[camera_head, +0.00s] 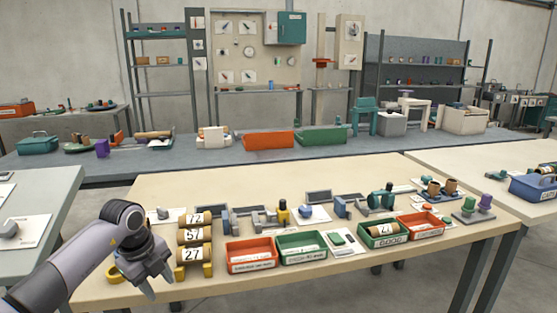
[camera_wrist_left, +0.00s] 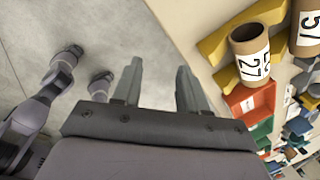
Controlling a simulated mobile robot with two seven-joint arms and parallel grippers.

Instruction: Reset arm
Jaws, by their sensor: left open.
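My left gripper (camera_head: 158,284) is open and empty at the front left of the wooden workbench (camera_head: 345,262). In the left wrist view, the two fingers of my left gripper (camera_wrist_left: 157,85) stand apart over the grey floor, with nothing between them. Cardboard tubes labelled 72, 57 and 27 lie in a yellow rack just right of my left gripper; the tube labelled 27 (camera_head: 193,254) is nearest. That tube also shows in the left wrist view (camera_wrist_left: 250,50), apart from the fingers. My right gripper is not in the head view.
A red bin (camera_head: 250,267) and a green bin (camera_head: 301,258) stand right of the rack. A green bin (camera_head: 370,240) holding a labelled tube stands farther right. Small fixtures line the back of the bench. A long grey table (camera_head: 345,152) stands behind.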

